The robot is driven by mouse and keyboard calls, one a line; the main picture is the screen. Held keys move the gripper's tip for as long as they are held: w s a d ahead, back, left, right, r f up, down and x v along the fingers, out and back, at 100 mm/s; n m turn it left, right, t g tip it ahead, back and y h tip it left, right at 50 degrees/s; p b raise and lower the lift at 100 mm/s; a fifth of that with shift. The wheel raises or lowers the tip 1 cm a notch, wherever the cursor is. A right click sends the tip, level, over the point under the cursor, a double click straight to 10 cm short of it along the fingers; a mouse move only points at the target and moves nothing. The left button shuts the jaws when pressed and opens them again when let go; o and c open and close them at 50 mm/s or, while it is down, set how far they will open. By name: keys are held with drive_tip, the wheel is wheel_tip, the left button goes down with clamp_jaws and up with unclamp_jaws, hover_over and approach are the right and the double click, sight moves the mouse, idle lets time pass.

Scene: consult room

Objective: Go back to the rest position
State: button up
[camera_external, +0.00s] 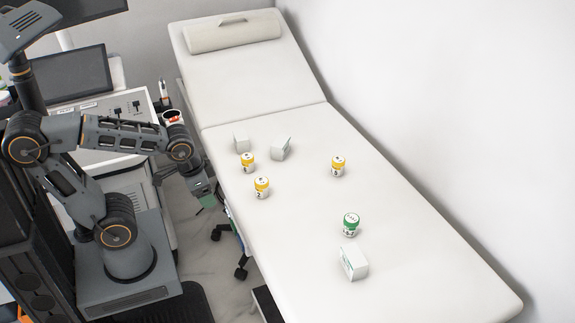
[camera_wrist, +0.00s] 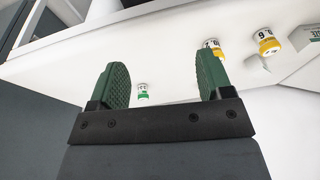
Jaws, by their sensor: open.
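My gripper (camera_external: 206,200) is beside the near left edge of the white exam bed (camera_external: 400,230), in the gap between the bed and my base. In the wrist view its two green fingers (camera_wrist: 162,86) stand wide apart with nothing between them in its grip. A green-capped bottle shows beyond the fingers in that view (camera_wrist: 142,91). It stands on the bed in the external view (camera_external: 351,224), well away from the gripper.
On the bed stand yellow-capped bottles (camera_external: 262,187), (camera_external: 248,162) and (camera_external: 338,166), and white boxes (camera_external: 353,262), (camera_external: 281,148) and (camera_external: 241,143). A pillow (camera_external: 232,32) lies at the head end. A cart with a monitor (camera_external: 72,74) is behind my arm. A wall borders the bed's right side.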

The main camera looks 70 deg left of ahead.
drive_tip(key=shift+s+d, duration=0.15)
drive_tip(key=shift+d, duration=0.3)
wheel_tip(320, 180, up, 13)
drive_tip(key=p, duration=1.2)
wheel_tip(320, 180, down, 15)
drive_tip(key=b, duration=1.4)
drive_tip(key=shift+f, duration=0.15)
